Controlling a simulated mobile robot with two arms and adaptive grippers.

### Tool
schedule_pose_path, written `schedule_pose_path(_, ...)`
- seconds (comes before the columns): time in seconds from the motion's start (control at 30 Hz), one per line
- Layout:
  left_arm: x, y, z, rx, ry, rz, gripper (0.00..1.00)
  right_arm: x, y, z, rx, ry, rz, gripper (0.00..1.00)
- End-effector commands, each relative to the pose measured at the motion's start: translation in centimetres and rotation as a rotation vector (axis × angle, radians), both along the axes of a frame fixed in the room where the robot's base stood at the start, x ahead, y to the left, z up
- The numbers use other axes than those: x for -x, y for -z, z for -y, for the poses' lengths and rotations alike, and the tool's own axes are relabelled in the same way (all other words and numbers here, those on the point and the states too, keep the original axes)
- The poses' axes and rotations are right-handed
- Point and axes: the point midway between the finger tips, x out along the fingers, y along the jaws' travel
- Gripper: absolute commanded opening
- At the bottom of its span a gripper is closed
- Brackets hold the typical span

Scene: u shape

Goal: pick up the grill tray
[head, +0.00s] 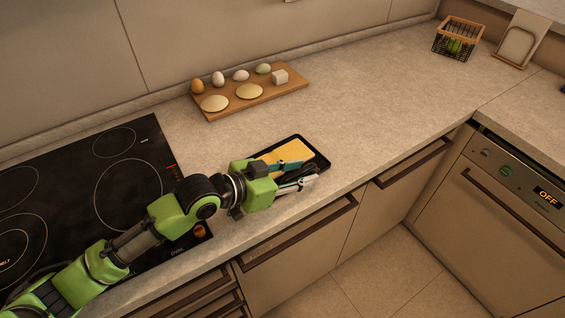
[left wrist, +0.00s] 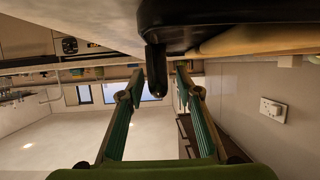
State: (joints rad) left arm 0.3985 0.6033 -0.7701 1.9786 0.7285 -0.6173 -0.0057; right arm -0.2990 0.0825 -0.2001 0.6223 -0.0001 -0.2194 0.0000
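The grill tray (head: 322,162) is a shallow black tray with a yellow slab (head: 286,153) in it, lying on the counter right of the cooktop. My left gripper (head: 299,173) is at the tray's near side, with one finger seen over the yellow slab and the other along the near edge. In the left wrist view, the black tray (left wrist: 222,32) fills the top. A dark stub hangs from it between the fingers of my left gripper (left wrist: 158,78). The fingers are apart, with gaps beside the stub. My right gripper is not in view.
A wooden board (head: 228,109) with eggs, flat round pieces and a pale cube lies behind the tray. The black cooktop (head: 80,185) is at left. A wire basket (head: 457,38) stands at the far right corner. The counter right of the tray is clear.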

Motion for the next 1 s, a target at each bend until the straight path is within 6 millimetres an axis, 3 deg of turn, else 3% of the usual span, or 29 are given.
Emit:
schedule_pose_path(0.23,-0.1,0.1,0.1,-0.001,0.0,0.001,0.32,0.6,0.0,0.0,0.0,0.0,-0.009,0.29)
schedule_pose_path(0.37,-0.1,0.1,0.1,0.0,0.0,0.0,0.0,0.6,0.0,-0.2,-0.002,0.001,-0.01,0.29)
schedule_pose_path(0.77,-0.2,-0.5,0.1,0.001,0.0,0.005,0.0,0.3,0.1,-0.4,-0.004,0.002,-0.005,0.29)
schedule_pose_path(1.0,-0.2,-4.7,0.2,0.003,0.001,0.01,0.0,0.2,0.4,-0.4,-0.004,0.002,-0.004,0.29)
